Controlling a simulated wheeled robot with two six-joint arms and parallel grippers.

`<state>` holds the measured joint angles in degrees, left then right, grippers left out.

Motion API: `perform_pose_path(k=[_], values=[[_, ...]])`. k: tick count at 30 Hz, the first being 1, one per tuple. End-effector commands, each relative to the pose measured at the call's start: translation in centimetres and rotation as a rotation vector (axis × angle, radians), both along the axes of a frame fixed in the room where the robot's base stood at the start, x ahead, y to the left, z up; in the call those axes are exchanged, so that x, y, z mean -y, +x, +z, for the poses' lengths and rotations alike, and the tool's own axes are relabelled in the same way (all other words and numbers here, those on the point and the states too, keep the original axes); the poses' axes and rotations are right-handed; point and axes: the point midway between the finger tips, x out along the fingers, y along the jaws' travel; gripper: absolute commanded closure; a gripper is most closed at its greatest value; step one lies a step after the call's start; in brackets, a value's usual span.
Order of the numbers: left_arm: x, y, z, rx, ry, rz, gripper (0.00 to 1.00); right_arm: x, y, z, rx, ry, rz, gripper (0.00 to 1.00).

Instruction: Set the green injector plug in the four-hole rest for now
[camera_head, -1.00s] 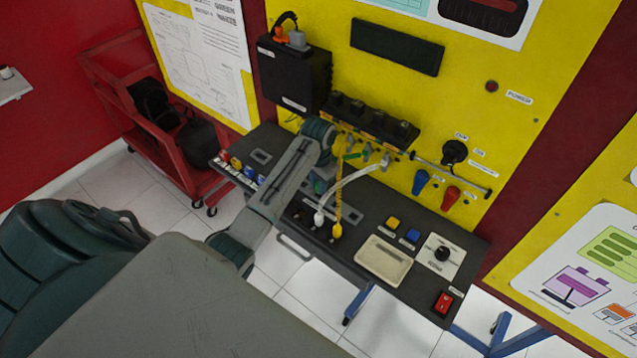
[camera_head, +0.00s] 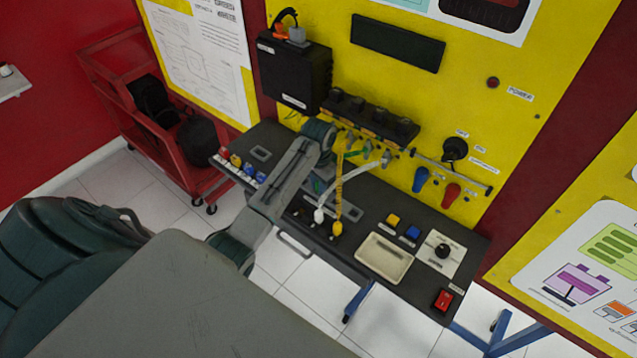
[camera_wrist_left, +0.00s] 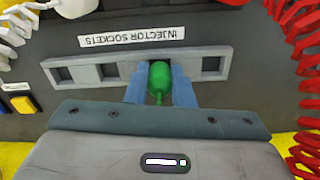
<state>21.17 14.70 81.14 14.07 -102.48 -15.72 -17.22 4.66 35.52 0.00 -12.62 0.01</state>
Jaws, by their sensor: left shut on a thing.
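The green injector plug (camera_wrist_left: 159,80) is held between the blue fingers of my left gripper (camera_wrist_left: 160,88) in the left wrist view. Behind it is the four-hole rest (camera_wrist_left: 135,62), a grey strip with a row of square holes. The plug covers one place in that row, between open holes on both sides. I cannot tell whether its tip is inside a hole. In the head view my left gripper (camera_head: 320,180) is low over the bench, partly hidden by my forearm. My right gripper is not in view.
A label reading INJECTOR SOCKETS (camera_wrist_left: 131,36) lies beside the rest. A white plug (camera_head: 318,215) and a yellow plug (camera_head: 337,228) with cables stand near the bench front. A cream tray (camera_head: 384,258) and a red switch (camera_head: 442,300) are to the right.

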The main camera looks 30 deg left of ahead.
Motion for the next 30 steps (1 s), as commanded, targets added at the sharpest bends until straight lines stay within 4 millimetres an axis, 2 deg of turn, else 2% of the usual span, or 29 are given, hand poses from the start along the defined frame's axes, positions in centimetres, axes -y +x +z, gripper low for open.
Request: perform_pose_path(k=[1, 2, 3, 13, 30], values=[[0.0, 0.0, -0.1, 0.0, 0.0, 0.0, 1.0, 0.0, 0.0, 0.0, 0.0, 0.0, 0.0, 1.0], [0.0, 0.0, -0.1, 0.0, 0.0, 0.0, 0.75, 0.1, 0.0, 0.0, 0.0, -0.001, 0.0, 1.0], [0.0, 0.0, -0.1, 0.0, 0.0, 0.0, 0.68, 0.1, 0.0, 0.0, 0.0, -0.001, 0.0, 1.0], [0.0, 0.0, 0.2, 0.001, 0.0, 0.0, 0.68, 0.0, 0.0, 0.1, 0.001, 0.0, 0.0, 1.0], [0.0, 0.0, 4.7, 0.002, 0.0, -0.001, 0.68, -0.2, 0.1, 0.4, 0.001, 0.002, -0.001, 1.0]])
